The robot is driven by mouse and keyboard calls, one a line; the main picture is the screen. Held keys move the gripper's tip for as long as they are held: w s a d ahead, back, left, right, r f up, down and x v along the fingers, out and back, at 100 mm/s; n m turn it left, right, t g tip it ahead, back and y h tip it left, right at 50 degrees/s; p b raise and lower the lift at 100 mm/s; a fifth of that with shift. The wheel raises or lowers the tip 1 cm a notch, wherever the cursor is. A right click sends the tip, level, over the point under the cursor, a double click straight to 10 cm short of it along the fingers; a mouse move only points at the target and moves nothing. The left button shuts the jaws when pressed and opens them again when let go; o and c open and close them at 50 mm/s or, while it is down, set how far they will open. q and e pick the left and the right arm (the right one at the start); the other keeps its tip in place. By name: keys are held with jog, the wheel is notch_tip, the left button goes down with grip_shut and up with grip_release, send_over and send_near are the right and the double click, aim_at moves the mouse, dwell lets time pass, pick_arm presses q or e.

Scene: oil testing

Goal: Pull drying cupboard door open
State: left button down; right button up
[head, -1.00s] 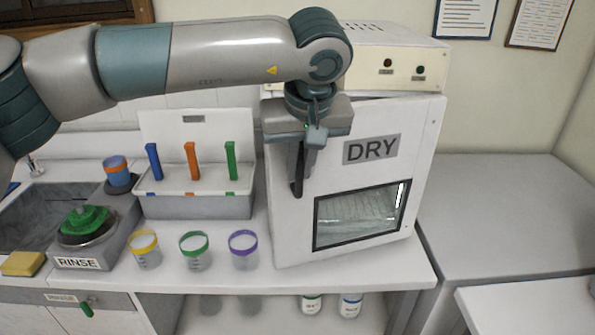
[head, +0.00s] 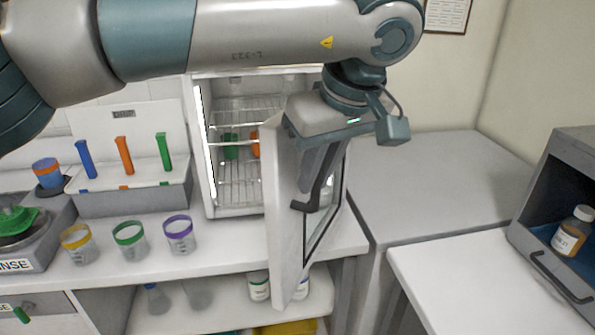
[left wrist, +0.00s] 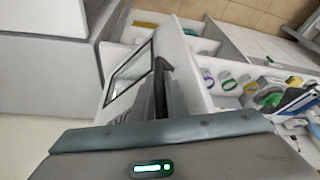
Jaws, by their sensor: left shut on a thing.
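The white drying cupboard (head: 203,150) stands on the counter with its door (head: 287,215) swung wide open toward me. Wire shelves (head: 238,150) show inside, with a green and an orange item on them. My left gripper (head: 312,190) is shut on the dark door handle (head: 301,206) on the door's outer face. In the left wrist view, the dark handle (left wrist: 160,80) stands at the fingers beside the door's window (left wrist: 130,72). The gripper and forearm hide the cupboard's top and part of the door. My right gripper is not in view.
Yellow, green and purple rimmed cups (head: 130,238) stand on the counter left of the door. A rack (head: 130,195) with blue, orange and green pieces is behind them. At right are a grey surface (head: 430,185) and a dark box (head: 560,215) holding a bottle (head: 574,230).

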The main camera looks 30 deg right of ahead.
pick_arm(q)
jog(key=shift+s+d, duration=0.1)
jog(key=shift+s, duration=0.05)
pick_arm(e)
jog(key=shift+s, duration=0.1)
pick_arm(q)
jog(key=c, duration=1.8)
grip_release()
jog(key=shift+d, duration=0.1)
jog(key=shift+o, duration=0.2)
jog(key=shift+r, duration=0.15)
